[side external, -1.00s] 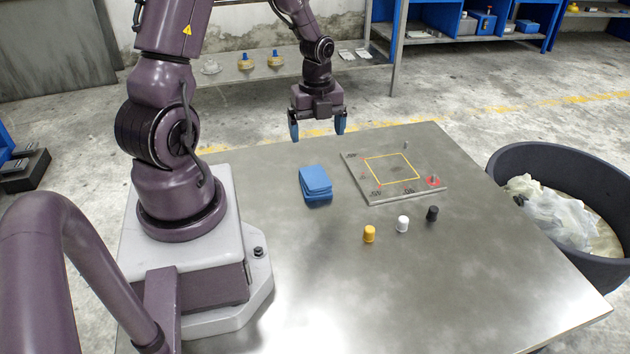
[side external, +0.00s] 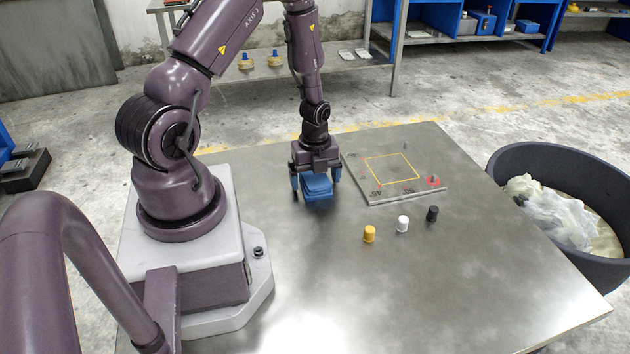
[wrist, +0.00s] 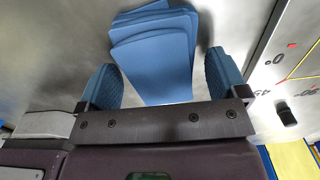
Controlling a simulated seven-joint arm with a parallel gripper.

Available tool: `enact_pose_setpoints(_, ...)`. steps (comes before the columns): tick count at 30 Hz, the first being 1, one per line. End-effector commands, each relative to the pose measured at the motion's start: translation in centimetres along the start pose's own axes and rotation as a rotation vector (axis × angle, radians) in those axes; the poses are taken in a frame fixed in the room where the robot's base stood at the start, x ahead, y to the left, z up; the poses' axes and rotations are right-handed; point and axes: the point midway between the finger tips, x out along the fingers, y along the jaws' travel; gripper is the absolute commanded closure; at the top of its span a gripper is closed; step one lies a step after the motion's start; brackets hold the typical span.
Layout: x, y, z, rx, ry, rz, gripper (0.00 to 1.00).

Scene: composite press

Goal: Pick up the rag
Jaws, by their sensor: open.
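The rag (side external: 317,189) is a blue folded stack lying on the metal table. My gripper (side external: 315,184) is open and lowered over it, with one blue finger to its left and one to its right. In the wrist view the rag (wrist: 152,50) lies between and ahead of the two blue fingers of my gripper (wrist: 163,78). Gaps show between the rag and the fingers there. The far part of the rag is hidden behind my gripper in the side view.
A square plate (side external: 428,192) with a yellow outline lies to the right of the rag. Yellow (side external: 369,234), white (side external: 402,223) and black (side external: 432,213) caps stand in front of the plate. A dark round bin (side external: 592,262) stands at the table's right. The front of the table (side external: 440,300) is clear.

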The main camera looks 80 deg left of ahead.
Motion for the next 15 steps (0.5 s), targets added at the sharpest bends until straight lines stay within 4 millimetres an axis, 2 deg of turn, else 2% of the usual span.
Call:
enact_pose_setpoints(7,0.26,-0.04,0.04,0.000,-0.001,-0.001,0.08)
enact_pose_setpoints(8,0.26,-0.03,0.04,0.000,-0.001,-0.001,0.11)
enact_pose_setpoints(12,0.25,-0.03,0.04,0.000,-0.001,-0.001,0.43)
enact_pose_setpoints(15,0.24,-0.03,0.03,0.000,-0.001,-0.001,0.62)
